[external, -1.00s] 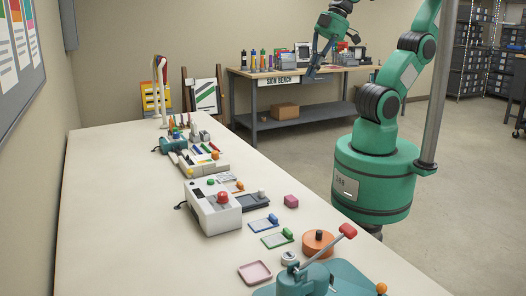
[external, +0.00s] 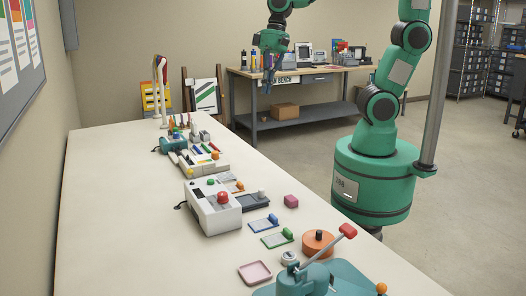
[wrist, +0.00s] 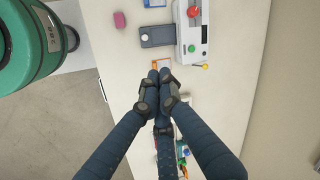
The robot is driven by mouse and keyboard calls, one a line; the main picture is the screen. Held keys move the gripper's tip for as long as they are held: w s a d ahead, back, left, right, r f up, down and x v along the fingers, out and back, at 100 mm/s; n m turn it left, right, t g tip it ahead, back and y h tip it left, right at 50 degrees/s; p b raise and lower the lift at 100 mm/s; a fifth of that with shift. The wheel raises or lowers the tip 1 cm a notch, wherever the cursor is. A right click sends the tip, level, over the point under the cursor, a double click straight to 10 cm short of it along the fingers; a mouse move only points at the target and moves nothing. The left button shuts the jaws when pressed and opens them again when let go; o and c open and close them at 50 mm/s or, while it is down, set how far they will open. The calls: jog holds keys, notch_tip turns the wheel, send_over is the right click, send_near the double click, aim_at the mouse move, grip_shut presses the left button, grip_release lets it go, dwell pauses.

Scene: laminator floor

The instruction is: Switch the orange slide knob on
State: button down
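A small slide switch with an orange knob (external: 240,186) lies on the table behind the dark grey slide switch, beside the white box. In the wrist view the orange-edged switch (wrist: 155,64) shows just past my fingertips, which hide much of it; its slide position cannot be told. My gripper (wrist: 160,74) has its dark fingers together with nothing seen between them. In the external view my gripper (external: 269,86) hangs well above the table's right side, apart from the switch.
The white box (external: 212,206) with red and green buttons stands close to the switch. The dark grey slide switch (external: 256,202), blue switch (external: 262,223), green switch (external: 277,239) and pink block (external: 291,201) lie nearby. The table's left side is clear.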

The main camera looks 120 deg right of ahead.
aim_at(215, 155)
jog(key=w+d+f+m+y, duration=0.1)
jog(key=d+f+m, duration=0.25)
jog(key=d, duration=0.35)
jog(key=w+d+f+m+t+y, duration=0.1)
jog(key=d+f+m, duration=0.2)
jog(key=d+f, duration=0.3)
jog(key=w+d+f+m, duration=0.1)
jog(key=d+f+m, duration=0.25)
jog(key=d, duration=0.45)
jog(key=s+d+f+m+t, duration=0.1)
jog(key=s+d+f+m, duration=0.2)
jog(key=d, duration=0.3)
jog(key=s+d+f+m+t, duration=0.1)
jog(key=s+d+f+m, duration=0.2)
jog(key=d+f, duration=0.3)
jog(key=s+d+f+m+t+b, duration=0.1)
jog(key=s+d+f+m, duration=0.2)
jog(key=d, duration=0.3)
jog(key=shift+d+f+m+t, duration=0.4)
jog(key=shift+f+m, duration=0.1)
jog(key=shift+f, duration=0.35)
jog(key=shift+w, duration=0.1)
